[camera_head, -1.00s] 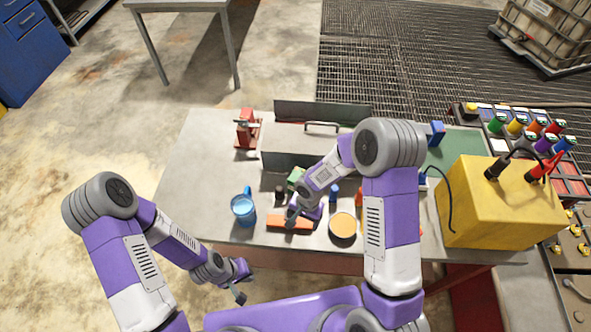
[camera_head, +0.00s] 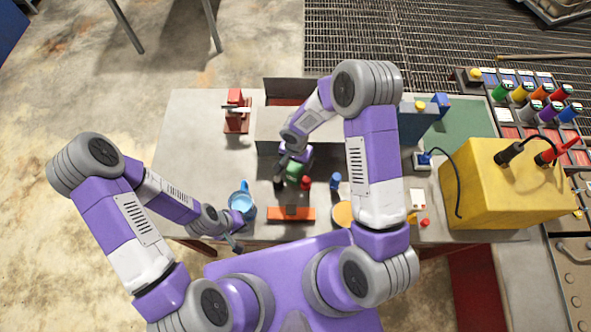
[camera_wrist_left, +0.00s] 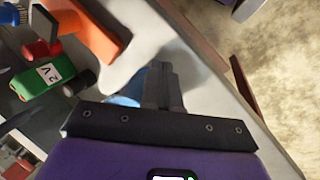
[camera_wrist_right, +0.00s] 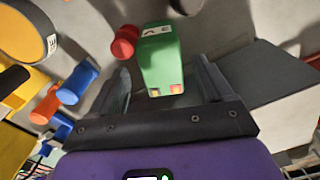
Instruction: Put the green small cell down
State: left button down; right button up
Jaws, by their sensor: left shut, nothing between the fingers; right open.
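The green small cell (camera_head: 293,171) is near the middle of the table, beside a red cylinder (camera_head: 304,183) and a black one (camera_head: 278,183). Its label reads "2 V" in the left wrist view (camera_wrist_left: 45,78). My right gripper (camera_head: 289,166) is open above it. In the right wrist view the cell (camera_wrist_right: 160,62) lies between the spread fingers, with a gap on each side. It appears to rest on the table, though its underside is hidden. My left gripper (camera_head: 237,242) is shut and empty at the table's front edge, close to the blue mug (camera_head: 242,203).
An orange block (camera_head: 291,214) lies in front of the cell, with a blue cylinder (camera_head: 335,181) to its right. A grey box (camera_head: 285,124) stands behind. A yellow box (camera_head: 492,185) with cables fills the right end.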

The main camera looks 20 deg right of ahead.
jog(key=shift+w+f+b, duration=0.2)
jog(key=shift+f+b, duration=0.2)
jog(key=shift+f, duration=0.8)
jog(key=shift+s+r, duration=0.1)
grip_shut()
